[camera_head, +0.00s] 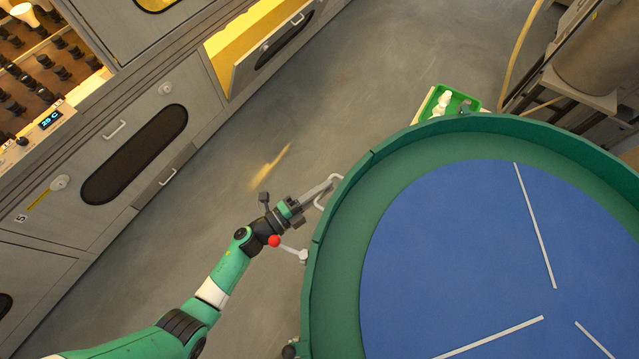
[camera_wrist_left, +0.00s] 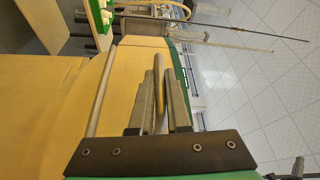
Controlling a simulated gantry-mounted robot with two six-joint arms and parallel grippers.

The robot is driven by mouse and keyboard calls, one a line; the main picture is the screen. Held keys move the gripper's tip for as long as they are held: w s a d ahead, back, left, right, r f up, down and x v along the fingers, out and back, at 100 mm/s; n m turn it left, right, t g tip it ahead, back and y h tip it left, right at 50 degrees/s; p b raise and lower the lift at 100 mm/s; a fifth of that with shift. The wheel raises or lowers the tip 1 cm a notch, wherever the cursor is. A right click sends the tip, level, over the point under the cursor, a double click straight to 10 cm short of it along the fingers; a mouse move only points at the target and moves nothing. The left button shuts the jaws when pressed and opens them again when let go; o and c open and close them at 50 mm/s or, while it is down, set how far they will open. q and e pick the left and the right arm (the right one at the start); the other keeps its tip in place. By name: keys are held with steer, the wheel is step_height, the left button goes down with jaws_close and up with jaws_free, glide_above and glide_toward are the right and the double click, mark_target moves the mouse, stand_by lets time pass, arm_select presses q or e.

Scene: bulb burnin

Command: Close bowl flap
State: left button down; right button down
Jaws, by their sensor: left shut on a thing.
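The large round bowl (camera_head: 338,262) fills the right of the head view, with a green wall and a blue floor (camera_head: 450,250) bearing white strips. Its flap (camera_head: 335,200) is the wall section at the left, between two seams; it looks about in line with the rim, but I cannot tell whether it is fully shut. My left gripper (camera_head: 322,189) is shut on the flap's metal handle (camera_head: 336,177), outside the bowl. In the left wrist view, the handle bar (camera_wrist_left: 158,75) lies between the fingers of the gripper (camera_wrist_left: 163,95). My right gripper is out of view.
A lever with a red knob (camera_head: 274,241) sticks out from the bowl just below my left gripper. A green tray with white bulbs (camera_head: 440,103) stands behind the bowl. Grey cabinets (camera_head: 130,140) line the left, one door (camera_head: 270,48) open. Floor between is clear.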

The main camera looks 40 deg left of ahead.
arm_select(q)
steer(key=shift+r, duration=0.1)
steer(key=shift+m, duration=0.3)
steer(key=c, duration=0.9)
jaws_free()
steer(key=shift+d, duration=0.1)
steer(key=p+v, duration=0.3)
steer(key=v, duration=0.8)
steer(key=shift+s, duration=0.3)
